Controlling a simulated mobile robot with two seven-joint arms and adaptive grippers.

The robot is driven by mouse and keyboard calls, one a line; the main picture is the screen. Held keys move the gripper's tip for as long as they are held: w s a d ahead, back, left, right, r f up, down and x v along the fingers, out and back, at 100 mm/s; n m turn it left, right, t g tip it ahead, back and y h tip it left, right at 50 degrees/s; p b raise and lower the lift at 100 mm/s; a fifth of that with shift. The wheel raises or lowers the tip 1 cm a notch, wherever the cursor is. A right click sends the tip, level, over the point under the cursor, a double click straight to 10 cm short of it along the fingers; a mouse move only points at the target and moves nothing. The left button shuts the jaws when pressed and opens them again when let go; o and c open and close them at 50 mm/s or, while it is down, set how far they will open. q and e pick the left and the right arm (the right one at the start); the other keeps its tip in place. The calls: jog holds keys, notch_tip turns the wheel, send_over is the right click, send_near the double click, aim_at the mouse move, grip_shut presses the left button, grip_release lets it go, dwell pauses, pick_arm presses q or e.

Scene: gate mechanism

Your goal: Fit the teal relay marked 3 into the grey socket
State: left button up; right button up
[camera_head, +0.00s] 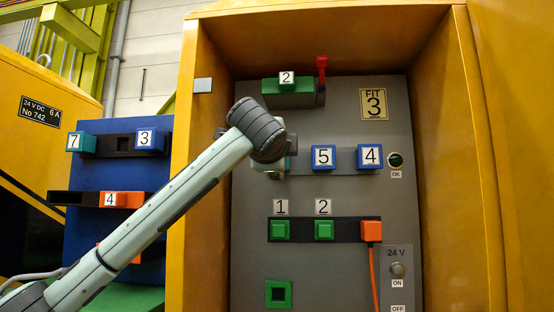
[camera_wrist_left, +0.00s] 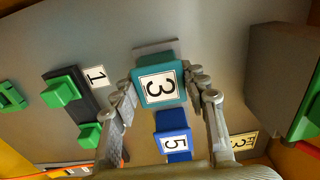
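The teal relay marked 3 (camera_wrist_left: 159,84) is between the two fingers of my left gripper (camera_wrist_left: 163,78) in the left wrist view, its number face towards the camera. The fingers lie against its sides. A grey edge, apparently the grey socket (camera_wrist_left: 155,46), shows just past the relay. I cannot tell how far the relay sits in it. In the head view my left gripper (camera_head: 283,150) is at the grey panel, left of the blue relay marked 5, and my wrist hides most of the relay and socket. My right gripper is not in view.
Blue relays marked 5 (camera_head: 323,157) and 4 (camera_head: 370,156) sit beside it in the row. A green relay marked 2 (camera_head: 287,84) with a red lever (camera_head: 322,67) is above. Yellow cabinet walls (camera_head: 455,150) enclose the panel. A blue rack (camera_head: 100,222) stands left.

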pick_arm(q)
jog(key=shift+w, duration=0.1)
jog(key=o, duration=0.6)
jog(key=s, duration=0.8)
jog(key=s+a, duration=0.1)
jog(key=s, duration=0.3)
